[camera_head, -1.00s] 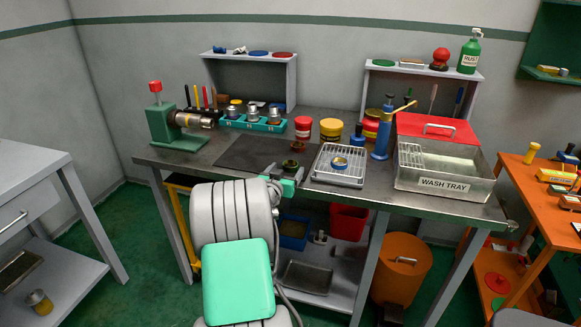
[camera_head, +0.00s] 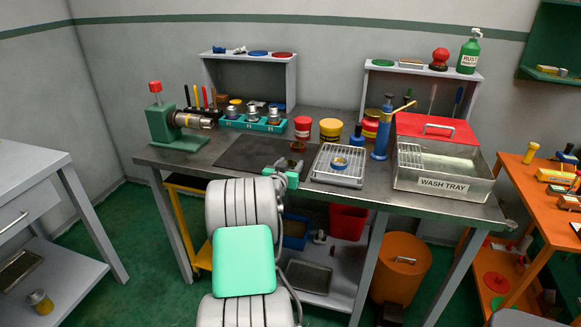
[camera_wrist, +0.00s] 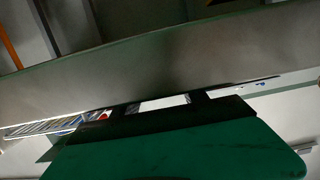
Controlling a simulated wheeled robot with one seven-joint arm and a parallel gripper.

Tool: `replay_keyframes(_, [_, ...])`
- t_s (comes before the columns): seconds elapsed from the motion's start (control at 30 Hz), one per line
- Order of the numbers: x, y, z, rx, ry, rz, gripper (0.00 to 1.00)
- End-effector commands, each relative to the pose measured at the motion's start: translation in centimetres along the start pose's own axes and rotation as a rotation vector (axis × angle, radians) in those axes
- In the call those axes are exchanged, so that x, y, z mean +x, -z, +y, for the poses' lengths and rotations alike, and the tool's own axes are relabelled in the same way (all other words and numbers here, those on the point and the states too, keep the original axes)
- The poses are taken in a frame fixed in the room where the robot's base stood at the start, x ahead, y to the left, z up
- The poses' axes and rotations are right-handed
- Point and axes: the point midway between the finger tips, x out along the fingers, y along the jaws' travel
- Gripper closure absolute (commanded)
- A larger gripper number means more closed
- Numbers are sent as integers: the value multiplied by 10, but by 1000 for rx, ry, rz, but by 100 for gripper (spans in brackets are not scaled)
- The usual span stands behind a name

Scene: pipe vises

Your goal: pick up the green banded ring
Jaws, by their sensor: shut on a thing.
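My gripper (camera_head: 294,168) is at the front edge of the dark mat on the workbench, seen from behind in the head view. It is shut on a small dark ring (camera_head: 297,162), which I take to be the green banded ring. The ring shows just beyond the fingers, and its green band is hard to make out. I cannot tell whether the ring touches the mat or is just above it. In the wrist view, a large dark green surface (camera_wrist: 180,150) fills the lower part, and the ring cannot be made out.
A wire rack (camera_head: 325,176) with a blue-banded ring (camera_head: 340,163) stands close on the right. The wash tray (camera_head: 445,185) is farther right. The dark mat (camera_head: 245,153) is clear to the left.

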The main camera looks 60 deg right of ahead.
Motion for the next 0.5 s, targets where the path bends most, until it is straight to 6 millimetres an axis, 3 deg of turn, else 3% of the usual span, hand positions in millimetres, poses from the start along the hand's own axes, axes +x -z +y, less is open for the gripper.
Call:
replay_keyframes(0.43, [0,0,0,0,1,0,95])
replay_keyframes(0.5, [0,1,-1,0,1,1,95])
